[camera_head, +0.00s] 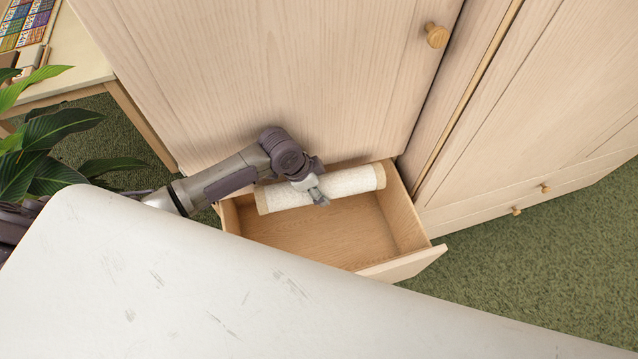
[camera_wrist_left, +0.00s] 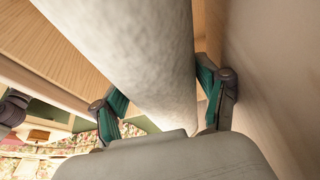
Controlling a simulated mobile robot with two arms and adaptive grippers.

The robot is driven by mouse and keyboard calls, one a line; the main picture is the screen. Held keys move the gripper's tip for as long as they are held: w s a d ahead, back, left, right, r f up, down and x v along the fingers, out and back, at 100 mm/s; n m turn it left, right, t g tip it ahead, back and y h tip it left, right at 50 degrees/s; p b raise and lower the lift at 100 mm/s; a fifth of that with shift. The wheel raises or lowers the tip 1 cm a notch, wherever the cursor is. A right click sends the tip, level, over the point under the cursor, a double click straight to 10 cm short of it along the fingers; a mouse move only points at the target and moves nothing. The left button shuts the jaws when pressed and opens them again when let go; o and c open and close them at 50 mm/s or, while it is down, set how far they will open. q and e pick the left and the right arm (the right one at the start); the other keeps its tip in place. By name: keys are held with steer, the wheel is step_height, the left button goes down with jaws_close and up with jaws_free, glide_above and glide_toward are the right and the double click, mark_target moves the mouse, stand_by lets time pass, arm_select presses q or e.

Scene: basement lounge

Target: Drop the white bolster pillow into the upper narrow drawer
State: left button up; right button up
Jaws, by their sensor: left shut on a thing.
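The white bolster pillow (camera_head: 349,183) is a long white roll with tan ends. It lies crosswise over the back part of the open drawer (camera_head: 411,264), close to the cabinet front. I cannot tell whether it touches the drawer floor. My left gripper (camera_head: 318,196) is shut on the pillow near its middle. In the left wrist view the pillow (camera_wrist_left: 140,50) passes between the two green-padded fingers (camera_wrist_left: 165,108). The drawer is pulled out and its bare wooden floor shows in front of the pillow. My right gripper is not in view.
The wooden cabinet (camera_head: 270,70) rises directly behind the drawer, with a round knob (camera_head: 437,35) on its door. More closed drawers (camera_head: 530,200) are at the right. A leafy plant (camera_head: 50,140) stands at the left near a table (camera_head: 85,60). Green carpet (camera_head: 540,260) lies clear at the right.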

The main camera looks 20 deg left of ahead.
arm_select(q)
steer(key=shift+f+b, duration=1.55)
steer(key=shift+f, duration=0.45)
steer(key=o, duration=1.4)
steer(key=shift+r, duration=0.1)
steer(key=shift+w+a+r, duration=0.1)
steer(key=shift+a+r, duration=0.1)
steer(key=shift+r, duration=0.15)
steer(key=v, duration=1.1)
steer(key=shift+s+r, duration=0.15)
steer(key=shift+s, duration=0.05)
